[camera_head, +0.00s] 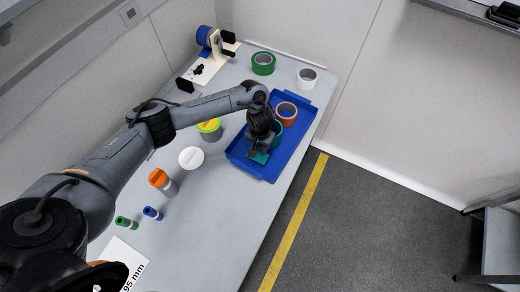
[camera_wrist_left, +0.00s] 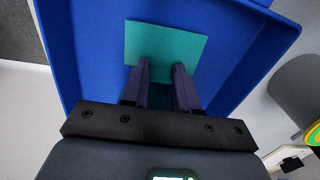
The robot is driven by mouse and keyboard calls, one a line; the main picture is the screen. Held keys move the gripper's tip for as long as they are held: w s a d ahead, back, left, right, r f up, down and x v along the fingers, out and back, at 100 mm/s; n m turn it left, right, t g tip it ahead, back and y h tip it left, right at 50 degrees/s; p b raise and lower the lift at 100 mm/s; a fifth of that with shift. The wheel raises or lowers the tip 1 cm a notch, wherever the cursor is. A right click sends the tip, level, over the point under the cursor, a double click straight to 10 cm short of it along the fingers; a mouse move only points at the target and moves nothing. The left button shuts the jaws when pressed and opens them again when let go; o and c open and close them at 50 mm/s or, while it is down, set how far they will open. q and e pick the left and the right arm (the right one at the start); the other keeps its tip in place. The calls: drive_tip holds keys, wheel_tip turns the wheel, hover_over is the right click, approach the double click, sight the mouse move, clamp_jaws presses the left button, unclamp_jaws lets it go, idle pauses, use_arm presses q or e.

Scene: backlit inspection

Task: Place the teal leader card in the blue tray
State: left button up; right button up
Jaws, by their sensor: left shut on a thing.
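The blue tray (camera_head: 243,158) lies on the grey table and holds an orange-red roll and a teal roll, partly hidden by my gripper. The teal leader card (camera_head: 261,157) is a flat square at the tray's near end. My left gripper (camera_head: 256,148) is over that end, pointing down, shut on the card. In the left wrist view the card (camera_wrist_left: 165,40) shows at the fingertips, with the blue tray (camera_wrist_left: 85,50) behind it. I cannot tell whether the card touches the tray floor. My right gripper is not in view.
A green tape roll (camera_head: 263,63) and a white one (camera_head: 307,78) stand beyond the tray. A yellow-topped grey canister (camera_head: 210,129), a white disc (camera_head: 191,158) and an orange-capped bottle (camera_head: 162,182) stand left of it. A tape dispenser (camera_head: 211,45) is at the back.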

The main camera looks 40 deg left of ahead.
use_arm(q)
drive_tip(key=shift+f, duration=0.8)
drive_tip(key=shift+f, duration=0.1)
drive_tip(key=o, duration=0.8)
